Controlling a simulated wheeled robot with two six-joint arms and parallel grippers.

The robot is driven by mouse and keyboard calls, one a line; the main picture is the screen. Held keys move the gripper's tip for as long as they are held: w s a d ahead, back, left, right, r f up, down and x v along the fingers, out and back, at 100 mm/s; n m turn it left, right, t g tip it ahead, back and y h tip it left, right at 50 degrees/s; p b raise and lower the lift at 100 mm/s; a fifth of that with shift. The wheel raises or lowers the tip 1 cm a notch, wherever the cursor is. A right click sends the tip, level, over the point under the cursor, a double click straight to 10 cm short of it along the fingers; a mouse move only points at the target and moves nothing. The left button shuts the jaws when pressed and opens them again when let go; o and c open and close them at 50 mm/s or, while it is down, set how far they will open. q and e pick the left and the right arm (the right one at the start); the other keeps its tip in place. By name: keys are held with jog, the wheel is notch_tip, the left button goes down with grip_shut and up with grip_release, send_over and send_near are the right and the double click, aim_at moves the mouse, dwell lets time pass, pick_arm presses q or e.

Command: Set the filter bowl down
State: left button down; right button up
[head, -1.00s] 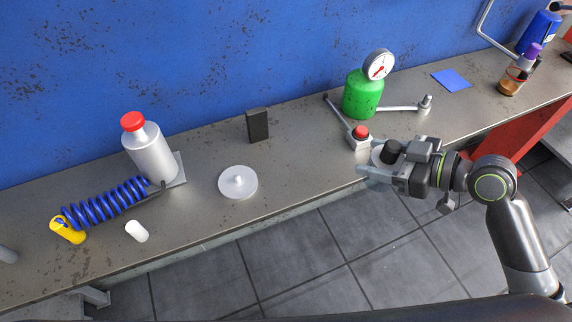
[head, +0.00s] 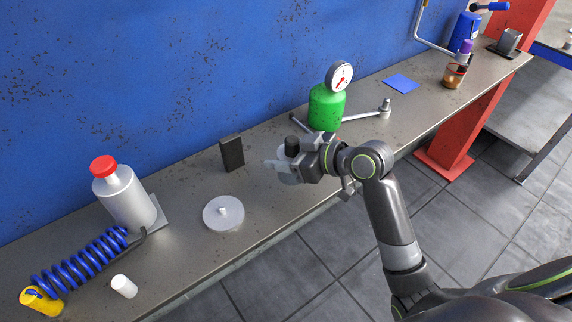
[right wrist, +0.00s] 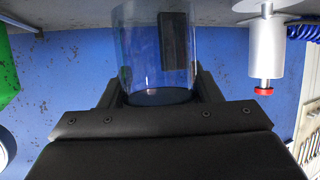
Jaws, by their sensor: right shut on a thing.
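The filter bowl (right wrist: 140,50) is a clear, see-through cup with a faint blue tint in the right wrist view. My right gripper (right wrist: 157,92) is shut on it, one black finger on each side. In the head view the right gripper (head: 277,165) is over the bench, right of a dark block and in front of the green tank. The bowl (head: 288,178) shows there only as a pale patch, mostly hidden by the gripper. I cannot tell whether it touches the bench. My left gripper is not in view.
On the bench (head: 180,262) are a pale disc with a knob (head: 222,216), the dark block (head: 231,154), a red-capped bottle (head: 126,202), a blue coiled hose (head: 80,265), a white cylinder (head: 124,287) and the green tank (head: 325,108) with gauge. Bare bench lies between disc and gripper.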

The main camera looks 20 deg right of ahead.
notch_tip(320, 180, down, 3)
jog(key=shift+f, duration=0.2)
jog(key=shift+f, duration=0.2)
jog(key=o, duration=1.1)
jog(key=shift+c, duration=0.2)
jog(key=shift+r, duration=0.25)
jog(key=shift+s+d, duration=0.3)
jog(key=b+v, duration=0.1)
jog(key=v, duration=1)
